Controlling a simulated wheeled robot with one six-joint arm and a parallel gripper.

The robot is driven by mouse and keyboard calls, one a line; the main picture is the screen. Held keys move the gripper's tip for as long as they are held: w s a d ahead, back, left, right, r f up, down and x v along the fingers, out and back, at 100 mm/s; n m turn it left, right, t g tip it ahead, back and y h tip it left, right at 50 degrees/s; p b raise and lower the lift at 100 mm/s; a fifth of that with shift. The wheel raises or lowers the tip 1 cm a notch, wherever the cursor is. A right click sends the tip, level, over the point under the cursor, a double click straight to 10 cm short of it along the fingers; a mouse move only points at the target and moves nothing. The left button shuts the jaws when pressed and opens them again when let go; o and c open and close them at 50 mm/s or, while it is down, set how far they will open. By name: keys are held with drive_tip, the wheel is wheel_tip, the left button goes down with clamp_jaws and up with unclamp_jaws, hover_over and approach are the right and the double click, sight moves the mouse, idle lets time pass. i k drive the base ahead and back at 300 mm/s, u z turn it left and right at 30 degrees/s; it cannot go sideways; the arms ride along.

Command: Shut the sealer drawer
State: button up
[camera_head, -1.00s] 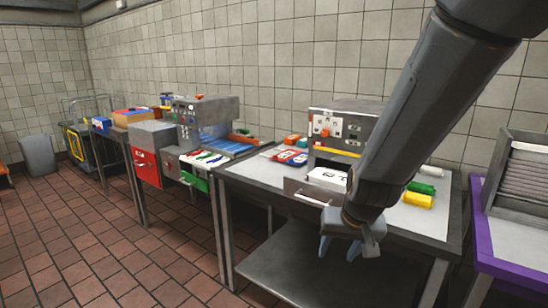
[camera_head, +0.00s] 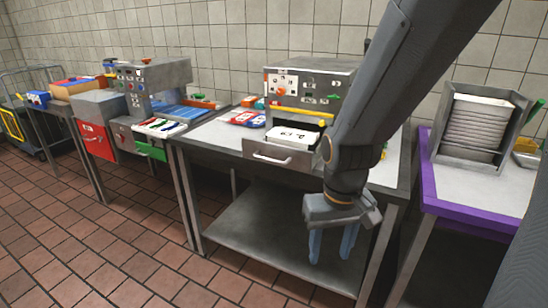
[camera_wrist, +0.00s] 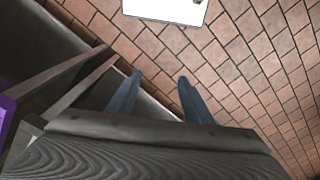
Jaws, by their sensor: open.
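The sealer (camera_head: 308,82) is a grey machine with a panel of knobs on the middle table. Its drawer (camera_head: 262,150) is pulled out toward the table's front edge, with a bar handle (camera_head: 270,159) on its front. A white pack with dark marks (camera_head: 294,138) lies in the drawer. My gripper (camera_head: 331,250) hangs in front of the table, lower than the drawer and to its right, apart from it. Its two blue fingers point down, open and empty. The wrist view shows the fingers (camera_wrist: 160,82) apart over the tiled floor; the drawer is not seen there.
My arm hides the right part of the sealer. The table (camera_head: 215,135) has a lower shelf (camera_head: 270,235). A purple-edged table (camera_head: 470,206) with a rack (camera_head: 475,125) stands at right. Another machine (camera_head: 153,85) stands at left. The tiled floor (camera_head: 130,235) in front is open.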

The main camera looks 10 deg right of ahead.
sight(283, 153)
drive_tip(key=z, duration=0.15)
drive_tip(key=k, duration=0.5)
drive_tip(key=z, duration=0.6)
drive_tip(key=k, duration=0.8)
drive_tip(key=u, duration=0.35)
drive_tip(key=i, duration=0.5)
drive_tip(key=u, duration=0.5)
drive_tip(key=i, duration=1.1)
drive_tip(key=z, duration=0.65)
